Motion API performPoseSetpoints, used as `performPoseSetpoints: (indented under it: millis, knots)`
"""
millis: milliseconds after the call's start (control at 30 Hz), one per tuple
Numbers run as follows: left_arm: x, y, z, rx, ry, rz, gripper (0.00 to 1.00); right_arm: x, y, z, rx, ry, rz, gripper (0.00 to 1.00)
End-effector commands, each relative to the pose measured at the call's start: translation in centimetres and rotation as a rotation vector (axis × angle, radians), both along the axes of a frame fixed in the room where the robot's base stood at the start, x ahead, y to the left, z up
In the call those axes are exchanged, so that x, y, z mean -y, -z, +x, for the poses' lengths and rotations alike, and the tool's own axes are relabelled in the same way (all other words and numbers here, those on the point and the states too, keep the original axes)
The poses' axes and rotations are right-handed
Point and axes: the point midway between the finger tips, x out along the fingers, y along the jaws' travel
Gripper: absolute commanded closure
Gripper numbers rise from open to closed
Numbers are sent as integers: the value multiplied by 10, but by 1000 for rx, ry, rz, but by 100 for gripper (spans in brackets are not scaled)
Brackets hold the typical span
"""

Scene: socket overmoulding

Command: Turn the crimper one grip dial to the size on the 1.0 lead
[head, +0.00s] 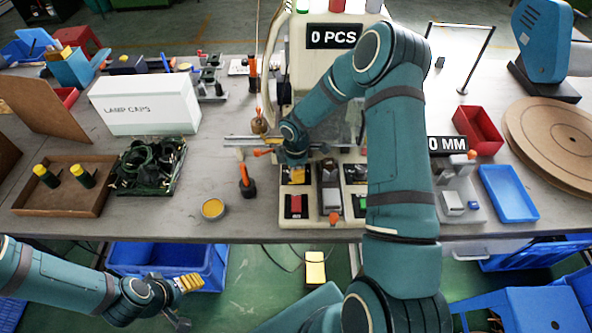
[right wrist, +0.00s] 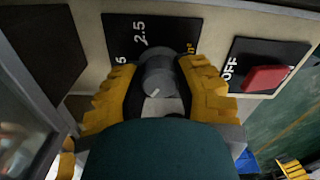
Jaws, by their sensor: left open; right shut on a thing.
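The grip dial (right wrist: 158,70) is a grey round knob with a pale mark, in the right wrist view. It sits on a black plate (right wrist: 120,28) with "2.5" and part of another number showing; the rest is hidden. My right gripper (right wrist: 163,88) is shut on the dial, with a yellow finger on each side. In the head view my right gripper (head: 296,174) is low at the crimper (head: 299,70), and the dial is hidden there. My left gripper (head: 188,290) is open and empty in front of the table's edge. I cannot make out the 1.0 lead.
A red switch (right wrist: 265,78) by "OFF" is close beside the dial. A black-and-orange tool (head: 246,183) and a round yellow-topped tin (head: 213,209) stand left of the crimper. A LAMP CAPS box (head: 145,106) and wooden tray (head: 62,203) are farther left.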

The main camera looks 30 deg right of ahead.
Motion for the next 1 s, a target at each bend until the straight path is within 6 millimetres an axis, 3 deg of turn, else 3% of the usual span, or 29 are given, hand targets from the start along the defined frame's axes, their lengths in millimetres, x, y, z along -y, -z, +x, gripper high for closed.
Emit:
performPoseSetpoints:
  millis: [533, 567, 633, 667, 1000]
  knots:
    - [0, -1, 0, 1, 0, 0, 36, -3, 0, 0, 1, -31, 4, 100]
    - [0, -1, 0, 1, 0, 0, 36, -3, 0, 0, 1, -31, 4, 64]
    - [0, -1, 0, 1, 0, 0, 36, -3, 0, 0, 1, -31, 4, 40]
    - [0, -1, 0, 1, 0, 0, 36, -3, 0, 0, 1, -31, 4, 36]
    - [0, -1, 0, 0, 0, 0, 36, -1, -2, 0, 0, -28, 1, 36]
